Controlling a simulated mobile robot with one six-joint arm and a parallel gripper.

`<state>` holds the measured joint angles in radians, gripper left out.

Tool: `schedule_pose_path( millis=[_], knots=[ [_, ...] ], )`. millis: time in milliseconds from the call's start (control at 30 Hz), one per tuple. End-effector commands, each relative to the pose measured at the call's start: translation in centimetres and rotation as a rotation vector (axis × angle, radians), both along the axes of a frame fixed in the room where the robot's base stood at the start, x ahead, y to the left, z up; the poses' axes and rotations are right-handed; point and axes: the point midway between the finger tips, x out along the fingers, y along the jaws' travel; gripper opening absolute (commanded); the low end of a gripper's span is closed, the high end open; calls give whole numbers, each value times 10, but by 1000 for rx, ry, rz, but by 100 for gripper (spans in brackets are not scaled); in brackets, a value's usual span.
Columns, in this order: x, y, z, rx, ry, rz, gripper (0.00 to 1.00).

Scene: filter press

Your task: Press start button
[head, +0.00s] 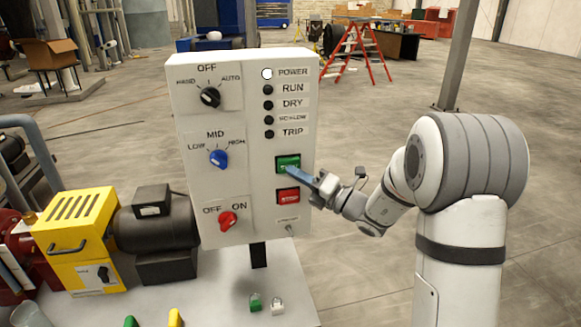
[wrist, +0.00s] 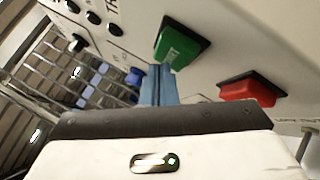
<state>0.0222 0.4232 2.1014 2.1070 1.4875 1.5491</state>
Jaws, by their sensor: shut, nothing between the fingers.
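The green start button (head: 288,163) is on the right side of the white control panel (head: 245,130), above the red button (head: 288,196). My gripper (head: 291,171) is shut, and its blue fingertips are at the lower part of the green button in the head view. In the wrist view the green button (wrist: 180,46) is just beyond and right of the fingertips (wrist: 160,70), and the red button (wrist: 248,88) is further right. The fingertips look very close to the green button; I cannot tell whether they touch it. The POWER lamp (head: 267,73) is white; the RUN lamp (head: 268,90) is dark.
A black selector (head: 210,97), a blue selector (head: 219,158) and a red switch (head: 228,220) sit on the panel's left side. A yellow pump unit (head: 78,240) with a dark motor (head: 158,235) stands left of the panel. Open floor lies behind.

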Motion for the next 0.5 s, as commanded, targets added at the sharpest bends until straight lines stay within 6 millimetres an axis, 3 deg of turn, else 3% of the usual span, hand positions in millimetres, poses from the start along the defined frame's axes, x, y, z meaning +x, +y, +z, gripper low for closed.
schedule_pose_path(
  millis=[500],
  knots=[
    [5,2,0,0,0,0,0]
  ],
)
